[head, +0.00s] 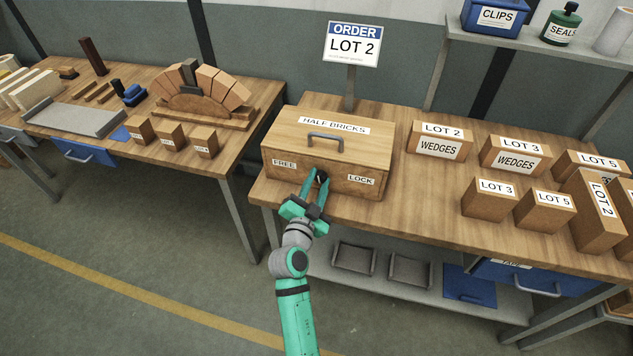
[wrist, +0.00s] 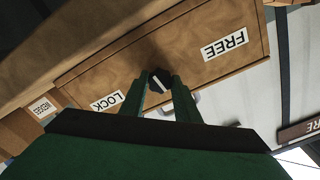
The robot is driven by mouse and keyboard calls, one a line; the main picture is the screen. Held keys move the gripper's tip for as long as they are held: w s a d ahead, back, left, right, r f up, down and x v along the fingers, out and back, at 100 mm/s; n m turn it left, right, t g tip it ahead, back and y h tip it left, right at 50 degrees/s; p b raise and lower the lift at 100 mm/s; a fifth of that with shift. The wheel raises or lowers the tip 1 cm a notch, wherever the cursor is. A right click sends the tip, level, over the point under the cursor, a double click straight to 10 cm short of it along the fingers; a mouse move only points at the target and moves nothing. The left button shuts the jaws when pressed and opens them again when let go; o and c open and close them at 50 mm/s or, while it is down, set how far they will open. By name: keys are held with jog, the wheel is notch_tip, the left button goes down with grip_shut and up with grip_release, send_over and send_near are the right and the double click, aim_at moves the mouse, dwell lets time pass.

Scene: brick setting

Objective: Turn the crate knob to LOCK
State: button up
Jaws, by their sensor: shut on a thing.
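The wooden crate (head: 290,149), labelled HALF BRICKS, stands at the left end of the right-hand bench, with a grey handle on its lid. Its front carries a FREE label (head: 284,163) on the left and a LOCK label (head: 360,180) on the right. A dark knob (head: 321,177) sits on the front between them; it also shows in the wrist view (wrist: 157,81) with a pale mark on its face. My gripper (head: 316,183) is shut on the knob, one finger on each side. I cannot tell for sure which label the mark points to.
Boxes labelled WEDGES (head: 438,141) and several small LOT boxes (head: 489,199) stand to the right of the crate. An ORDER LOT 2 sign (head: 352,45) rises behind it. The bench top between crate and boxes is clear. A second bench (head: 228,155) stands left across a gap.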

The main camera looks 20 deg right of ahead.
jog(key=shift+m, duration=0.5)
jog(key=shift+s, duration=0.1)
jog(key=o, duration=1)
jog(key=shift+o, duration=0.2)
jog(key=v, duration=1)
jog(key=shift+s+a, duration=0.25)
jog(key=shift+a, duration=0.15)
jog(key=shift+s+d+f, duration=0.1)
jog(key=shift+d, duration=0.05)
